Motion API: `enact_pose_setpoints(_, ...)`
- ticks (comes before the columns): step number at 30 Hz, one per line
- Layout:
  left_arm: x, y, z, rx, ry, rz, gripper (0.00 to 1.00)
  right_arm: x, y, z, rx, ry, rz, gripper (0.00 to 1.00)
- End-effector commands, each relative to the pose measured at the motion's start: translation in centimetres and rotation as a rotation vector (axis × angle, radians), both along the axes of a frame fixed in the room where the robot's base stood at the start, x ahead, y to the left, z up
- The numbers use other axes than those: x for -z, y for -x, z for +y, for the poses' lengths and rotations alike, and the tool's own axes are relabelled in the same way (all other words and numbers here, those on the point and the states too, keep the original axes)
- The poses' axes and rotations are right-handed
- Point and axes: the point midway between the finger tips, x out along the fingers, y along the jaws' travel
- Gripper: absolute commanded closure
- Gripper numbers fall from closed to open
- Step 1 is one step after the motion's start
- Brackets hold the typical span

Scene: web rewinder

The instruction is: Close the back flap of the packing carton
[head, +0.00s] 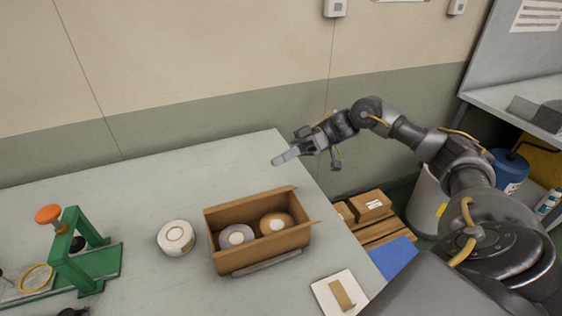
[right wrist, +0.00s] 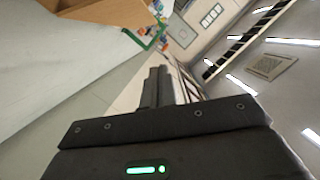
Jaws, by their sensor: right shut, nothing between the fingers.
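The open brown packing carton (head: 262,258) stands on the table, with a grey-white roll (head: 236,236) and a tan roll (head: 276,224) inside. Its back flap (head: 250,203) appears to stand up along the far edge; I cannot tell its exact angle. A small flap sticks outward at the right end. My right gripper (head: 287,157) is shut and empty, behind and above the carton, apart from it. In the right wrist view, the shut fingers (right wrist: 156,88) show in the middle and part of the carton (right wrist: 105,12) at the top left. My left gripper is not in view.
A white roll (head: 175,238) stands left of the carton. A green stand with an orange knob (head: 80,250) is at the far left. A white plate with a tan piece (head: 340,294) lies front right. The table behind the carton is clear; cartons (head: 370,205) sit beyond its right edge.

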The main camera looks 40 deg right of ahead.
Motion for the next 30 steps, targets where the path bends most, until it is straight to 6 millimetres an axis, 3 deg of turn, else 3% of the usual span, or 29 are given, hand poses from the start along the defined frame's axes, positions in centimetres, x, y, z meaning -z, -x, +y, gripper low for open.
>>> enact_pose_setpoints(11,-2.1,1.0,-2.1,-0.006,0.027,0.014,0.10,1.3,-0.6,7.5,-0.001,-0.002,0.003,1.00)
enact_pose_setpoints(18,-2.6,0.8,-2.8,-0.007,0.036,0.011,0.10,4.0,1.2,7.6,0.001,0.000,0.004,1.00)
enact_pose_setpoints(30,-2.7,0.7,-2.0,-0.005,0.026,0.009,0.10,4.7,1.6,7.7,0.000,0.000,0.002,1.00)
